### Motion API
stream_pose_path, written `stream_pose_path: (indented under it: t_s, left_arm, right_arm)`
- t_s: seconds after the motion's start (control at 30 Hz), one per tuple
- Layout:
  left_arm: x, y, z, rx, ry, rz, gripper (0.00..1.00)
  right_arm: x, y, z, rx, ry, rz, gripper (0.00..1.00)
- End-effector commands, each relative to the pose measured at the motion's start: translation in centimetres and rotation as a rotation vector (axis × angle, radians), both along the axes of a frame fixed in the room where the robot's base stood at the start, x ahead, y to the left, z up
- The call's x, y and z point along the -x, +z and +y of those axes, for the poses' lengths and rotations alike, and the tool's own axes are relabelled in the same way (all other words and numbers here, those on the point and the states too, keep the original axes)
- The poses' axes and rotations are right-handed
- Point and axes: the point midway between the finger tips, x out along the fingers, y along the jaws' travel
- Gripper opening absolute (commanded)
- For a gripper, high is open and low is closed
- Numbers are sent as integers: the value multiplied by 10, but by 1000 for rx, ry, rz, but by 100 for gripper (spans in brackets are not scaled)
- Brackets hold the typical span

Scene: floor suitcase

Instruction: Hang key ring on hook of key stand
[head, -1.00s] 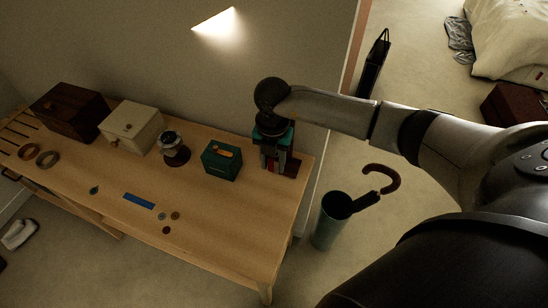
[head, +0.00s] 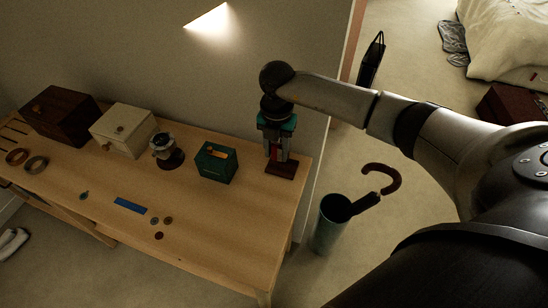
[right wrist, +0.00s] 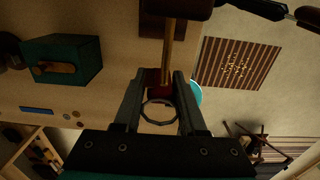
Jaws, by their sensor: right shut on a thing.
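The key stand has a dark wooden base (head: 284,168) at the right end of the bench. Its brass-coloured post (right wrist: 168,50) and a dark bar (right wrist: 178,8) at the post's end show in the right wrist view. My right gripper (head: 276,158) is above the stand's base, close to the post. It is shut on the key ring, whose red part (head: 274,149) shows between the fingers. A grey ring (right wrist: 144,110) shows between the fingers in the right wrist view. The hook and any contact with it cannot be made out. My left gripper is not in view.
A green box (head: 215,163) stands left of the key stand. A cream box (head: 124,130), a dark wooden box (head: 60,116) and a small dark-based item (head: 168,158) stand farther left. A blue strip (head: 131,205) and several coins lie in front. An umbrella stand (head: 327,232) is on the floor right of the bench.

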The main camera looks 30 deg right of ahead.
Motion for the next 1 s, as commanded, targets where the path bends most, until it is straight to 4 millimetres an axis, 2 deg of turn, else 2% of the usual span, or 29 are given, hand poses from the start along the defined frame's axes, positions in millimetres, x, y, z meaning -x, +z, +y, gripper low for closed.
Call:
stream_pose_path:
  t_s: [0.57, 1.0]
  left_arm:
    - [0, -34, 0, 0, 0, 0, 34]
    - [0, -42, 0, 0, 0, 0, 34]
  right_arm:
    - [-22, -6, -27, 1, -2, 1, 0]
    - [-30, -12, -35, 0, 0, 1, 0]
